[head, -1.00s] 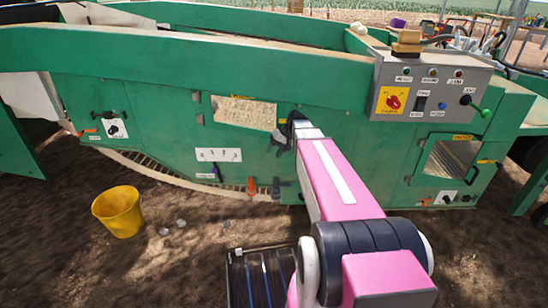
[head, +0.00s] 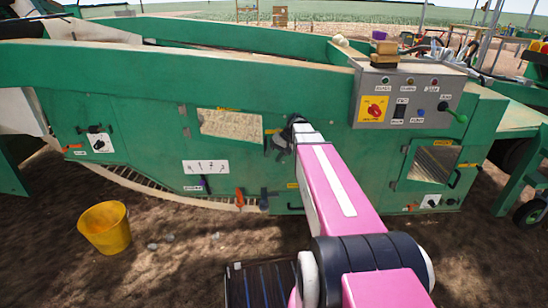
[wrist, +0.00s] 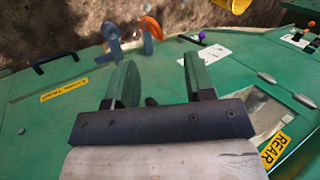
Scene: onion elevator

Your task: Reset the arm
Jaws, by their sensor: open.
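My gripper (wrist: 155,85) is open and empty in the wrist view, its two green-padded fingers apart in front of the green machine panel. In the head view, my pink arm reaches toward the green elevator machine (head: 230,65), and the gripper (head: 280,142) shows small and dark, partly hidden, near the panel to the right of a dusty window (head: 230,124). I cannot tell if the fingers touch the panel. An orange handle (wrist: 151,27) and a blue-grey handle (wrist: 112,40) show beyond the fingers in the wrist view.
A grey control box (head: 408,97) with a red knob is at the right. A yellow bucket (head: 105,228) stands on the dirt at the left. Open ground lies in front.

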